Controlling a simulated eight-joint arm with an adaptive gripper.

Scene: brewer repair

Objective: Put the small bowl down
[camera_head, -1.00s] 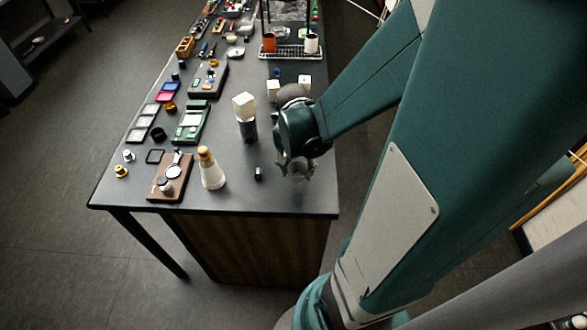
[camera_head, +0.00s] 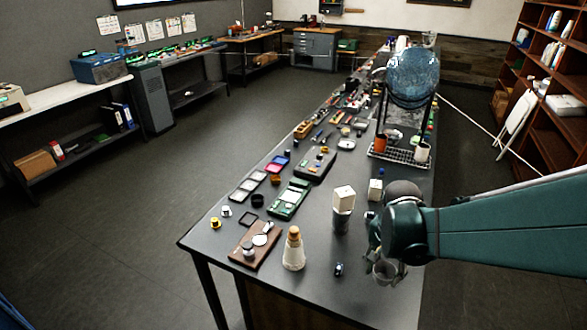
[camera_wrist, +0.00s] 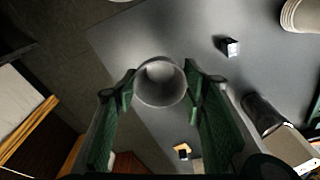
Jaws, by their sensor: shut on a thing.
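The small bowl (camera_wrist: 160,84) is grey and round, and its rim faces the wrist camera. My gripper (camera_wrist: 161,86) is shut on it, with one green finger on each side. In the head view the small bowl (camera_head: 388,271) shows below my gripper (camera_head: 383,260), near the front right corner of the dark table (camera_head: 215,240). The fingertips are partly hidden there by my wrist. In the wrist view the bowl lies over the table's edge area. I cannot tell whether its base touches the table.
A dark cylinder with a pale block (camera_head: 343,198) stands behind. A wooden board (camera_head: 255,245) lies further left. Bare tabletop shows between these.

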